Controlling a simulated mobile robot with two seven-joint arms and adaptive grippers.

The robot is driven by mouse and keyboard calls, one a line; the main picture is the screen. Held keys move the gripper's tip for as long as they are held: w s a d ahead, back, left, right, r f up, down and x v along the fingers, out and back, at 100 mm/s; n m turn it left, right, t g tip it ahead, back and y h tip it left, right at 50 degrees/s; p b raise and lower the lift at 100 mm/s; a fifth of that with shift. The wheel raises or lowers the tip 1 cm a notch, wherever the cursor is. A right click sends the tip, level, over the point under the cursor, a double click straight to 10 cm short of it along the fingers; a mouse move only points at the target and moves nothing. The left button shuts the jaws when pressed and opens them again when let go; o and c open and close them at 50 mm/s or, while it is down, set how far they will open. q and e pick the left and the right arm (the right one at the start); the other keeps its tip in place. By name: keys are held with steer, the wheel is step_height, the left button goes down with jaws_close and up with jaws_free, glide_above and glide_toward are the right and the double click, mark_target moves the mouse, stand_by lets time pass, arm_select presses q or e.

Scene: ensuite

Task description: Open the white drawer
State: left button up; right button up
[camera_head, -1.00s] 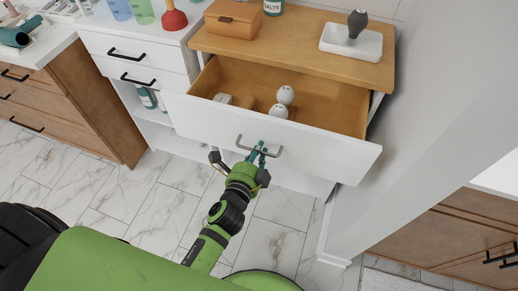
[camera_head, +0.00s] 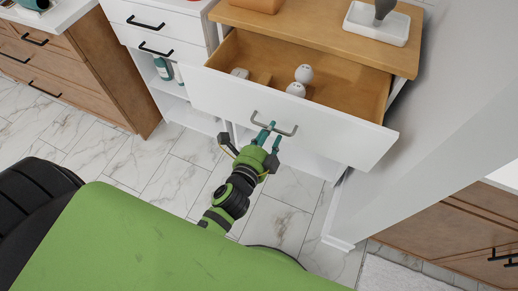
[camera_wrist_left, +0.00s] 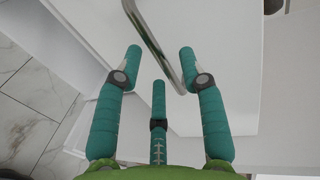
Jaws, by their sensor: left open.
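The white drawer (camera_head: 335,131) stands pulled out from its cabinet in the head view, with its wooden inside showing. Its grey bar handle (camera_head: 274,127) is on the front panel, and it also shows in the left wrist view (camera_wrist_left: 160,45). My left gripper (camera_head: 268,132) is at the handle. Its teal fingers (camera_wrist_left: 160,75) are open, with the handle bar passing between or just beyond their tips. I cannot tell whether they touch it. My right gripper is not in view.
A white tray (camera_head: 377,23) stands on the wooden top. A white wall panel (camera_head: 400,150) is close on the right. Marble floor tiles (camera_head: 190,180) are clear below.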

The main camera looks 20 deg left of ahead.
arm_select(q)
steer(key=v, duration=0.9)
steer(key=shift+s, duration=0.25)
steer(key=s+d+f+n+g+h, duration=0.1)
steer(key=s+f+n+g, duration=0.35)
steer(key=f, duration=0.95)
steer(key=s+f+n+g, duration=0.3)
steer(key=s+f, duration=0.2)
steer(key=f, duration=0.9)
steer(key=s+a+f+n+g, duration=0.3)
steer(key=s+f, duration=0.3)
steer(key=s, duration=0.3)
steer(key=s+a+f+n+g+y+p, duration=0.1)
steer(key=s+a+f+n+g, duration=0.3)
steer(key=s+a+f+n, duration=0.1)
steer(key=s+a+f, duration=0.1)
steer(key=s+f, duration=0.1)
steer(key=s, duration=0.1)
steer(key=shift+s+a+f+y, duration=0.2)
steer(key=shift+s+a+y, duration=0.1)
steer(key=shift+s, duration=0.1)
steer(key=shift+n, duration=0.25)
stand_by(1.7)
